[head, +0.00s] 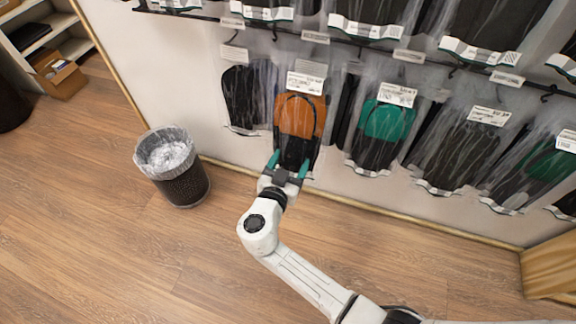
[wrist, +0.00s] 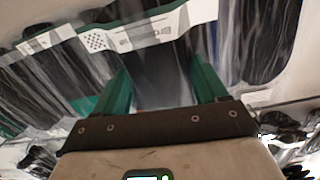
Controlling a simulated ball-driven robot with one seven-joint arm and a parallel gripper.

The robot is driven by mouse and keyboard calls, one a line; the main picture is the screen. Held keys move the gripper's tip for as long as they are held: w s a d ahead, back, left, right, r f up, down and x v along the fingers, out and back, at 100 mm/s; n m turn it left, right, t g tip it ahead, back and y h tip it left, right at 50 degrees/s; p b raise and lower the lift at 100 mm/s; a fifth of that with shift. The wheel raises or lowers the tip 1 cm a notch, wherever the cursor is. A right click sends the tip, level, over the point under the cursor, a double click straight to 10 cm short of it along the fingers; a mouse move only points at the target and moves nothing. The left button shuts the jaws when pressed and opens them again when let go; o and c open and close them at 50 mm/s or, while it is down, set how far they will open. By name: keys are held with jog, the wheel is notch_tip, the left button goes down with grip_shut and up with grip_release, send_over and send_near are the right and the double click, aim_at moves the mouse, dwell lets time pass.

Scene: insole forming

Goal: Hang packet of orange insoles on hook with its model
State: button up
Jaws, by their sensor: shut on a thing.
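The packet of orange insoles (head: 298,118) is a clear bag with orange and black insoles and a white label at its top. It hangs upright in front of the wall rack in the head view, left of a green packet. My gripper (head: 288,163) is at the packet's lower end, with its two green fingers shut on it. In the wrist view, the gripper's green fingers (wrist: 163,88) stand on either side of a dark, clear-wrapped surface. I cannot tell whether the packet's top is on a hook.
A hook rail (head: 350,38) runs along the wall with several labelled packets. A green packet (head: 378,135) hangs close on the right and a black packet (head: 250,95) on the left. A lined waste bin (head: 185,188) stands on the floor at left.

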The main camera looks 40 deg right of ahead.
jog(key=shift+x, duration=1.9)
jog(key=shift+w+d+f+b, duration=0.15)
jog(key=shift+w+d+b, duration=0.1)
jog(key=shift+b, duration=0.25)
jog(key=shift+d, duration=0.1)
jog(key=shift+w+d+f+b, duration=0.1)
jog(key=shift+b, duration=0.3)
jog(key=shift+f+b, duration=0.1)
jog(key=shift+b, duration=0.2)
jog(key=shift+d+f+b, duration=0.1)
jog(key=shift+b, duration=0.75)
jog(key=o, duration=1.1)
